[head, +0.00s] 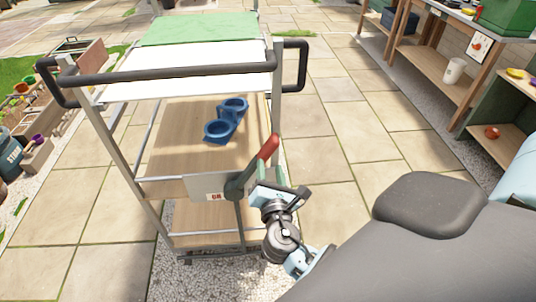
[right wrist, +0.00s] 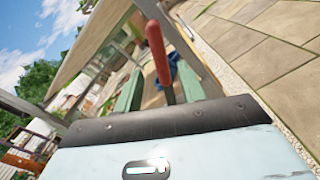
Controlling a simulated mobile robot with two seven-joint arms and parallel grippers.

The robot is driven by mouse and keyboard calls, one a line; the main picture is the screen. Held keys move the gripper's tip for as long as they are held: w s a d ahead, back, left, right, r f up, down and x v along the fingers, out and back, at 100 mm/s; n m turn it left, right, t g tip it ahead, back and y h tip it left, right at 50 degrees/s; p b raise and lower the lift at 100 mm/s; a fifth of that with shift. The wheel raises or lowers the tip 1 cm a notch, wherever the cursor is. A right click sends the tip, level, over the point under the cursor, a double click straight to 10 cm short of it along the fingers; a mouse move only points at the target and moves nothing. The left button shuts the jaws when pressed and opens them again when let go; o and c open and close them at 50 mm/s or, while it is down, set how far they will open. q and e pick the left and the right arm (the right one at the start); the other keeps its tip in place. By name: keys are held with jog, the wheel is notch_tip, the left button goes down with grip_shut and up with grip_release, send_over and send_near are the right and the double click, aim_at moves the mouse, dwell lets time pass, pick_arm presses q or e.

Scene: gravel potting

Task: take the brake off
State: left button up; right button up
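The cart (head: 163,188) stands in the middle of the head view, with a black push handle (head: 170,75) along its near top edge. A brake lever with a red grip (head: 268,147) rises at a tilt from the cart's right near corner, beside a pale plate with a small label (head: 214,196). My right gripper (head: 262,190) is at the lever, just below the red grip. In the right wrist view its two green fingers (right wrist: 158,88) are apart, with the red grip (right wrist: 157,50) showing between them. I cannot tell whether they touch it. My left gripper is out of view.
A blue double-cup piece (head: 222,125) lies on the cart's wooden shelf, and a green mat (head: 198,28) covers part of the top. Wooden shelving (head: 440,70) stands at the right, planters (head: 35,155) at the left. Paving right of the cart is clear.

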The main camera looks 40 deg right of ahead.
aim_at(268, 157)
jog(key=x, duration=0.6)
jog(key=shift+s, duration=0.1)
grip_shut()
